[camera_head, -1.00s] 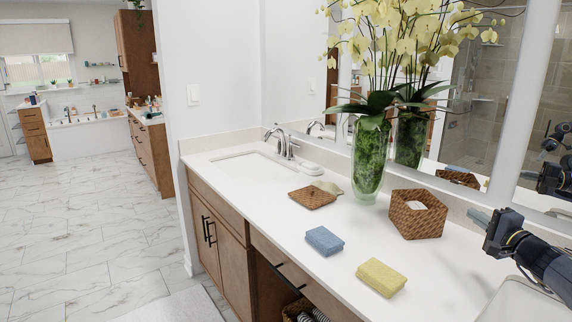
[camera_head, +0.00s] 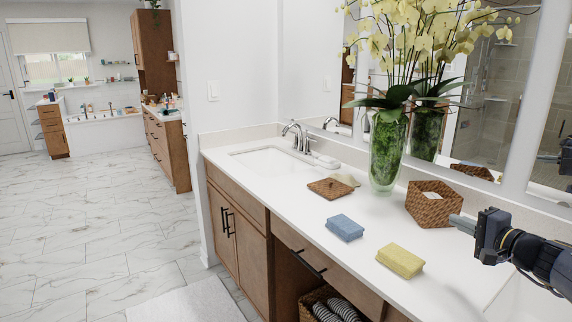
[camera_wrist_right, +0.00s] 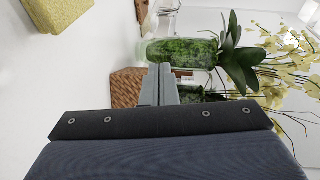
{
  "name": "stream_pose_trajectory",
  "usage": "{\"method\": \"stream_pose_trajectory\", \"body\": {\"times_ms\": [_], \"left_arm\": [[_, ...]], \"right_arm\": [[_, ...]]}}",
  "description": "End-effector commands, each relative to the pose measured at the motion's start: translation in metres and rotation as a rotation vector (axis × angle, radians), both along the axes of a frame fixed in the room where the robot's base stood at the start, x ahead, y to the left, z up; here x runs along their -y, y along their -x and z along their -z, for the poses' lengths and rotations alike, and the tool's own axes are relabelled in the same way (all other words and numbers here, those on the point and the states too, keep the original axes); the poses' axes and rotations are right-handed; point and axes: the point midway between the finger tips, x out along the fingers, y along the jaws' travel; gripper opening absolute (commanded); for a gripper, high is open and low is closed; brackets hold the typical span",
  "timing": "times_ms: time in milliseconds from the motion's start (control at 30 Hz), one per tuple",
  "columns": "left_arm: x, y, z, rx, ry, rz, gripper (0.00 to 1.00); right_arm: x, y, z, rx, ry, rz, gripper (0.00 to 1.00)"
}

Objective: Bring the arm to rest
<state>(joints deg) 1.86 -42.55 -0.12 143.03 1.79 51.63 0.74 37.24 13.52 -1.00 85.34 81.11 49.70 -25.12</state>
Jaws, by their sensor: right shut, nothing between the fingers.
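My right gripper (camera_head: 461,223) comes in from the right in the head view, above the white counter (camera_head: 300,195). Its fingers point left, just right of the woven basket (camera_head: 430,207). The fingers are shut together with nothing between them. In the right wrist view the closed fingers (camera_wrist_right: 160,86) point toward the basket (camera_wrist_right: 125,88) and the green glass vase (camera_wrist_right: 180,52). My left gripper does not show.
A glass vase (camera_head: 388,153) of orchids stands by the mirror. A sink (camera_head: 272,162) is farther back. Open marble floor (camera_head: 100,240) lies left.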

Motion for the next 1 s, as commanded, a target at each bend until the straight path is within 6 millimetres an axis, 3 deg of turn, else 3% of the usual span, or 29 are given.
{"method": "stream_pose_trajectory", "body": {"times_ms": [167, 267, 400, 500, 700, 1000], "left_arm": [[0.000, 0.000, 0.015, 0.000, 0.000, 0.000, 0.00], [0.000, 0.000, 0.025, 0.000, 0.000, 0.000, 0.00], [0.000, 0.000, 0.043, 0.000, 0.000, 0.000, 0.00], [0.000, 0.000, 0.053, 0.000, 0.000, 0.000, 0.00], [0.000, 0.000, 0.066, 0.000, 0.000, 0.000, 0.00], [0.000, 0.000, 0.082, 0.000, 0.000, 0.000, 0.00]], "right_arm": [[-0.067, 0.030, 0.010, -0.073, 0.084, -0.134, 0.00], [-0.114, 0.060, 0.023, -0.130, 0.159, -0.232, 0.00], [-0.186, 0.127, 0.059, -0.232, 0.320, -0.398, 0.00], [-0.221, 0.177, 0.091, -0.297, 0.445, -0.494, 0.00], [-0.251, 0.245, 0.144, -0.376, 0.638, -0.601, 0.00], [-0.262, 0.308, 0.207, -0.434, 0.864, -0.677, 0.00]]}}
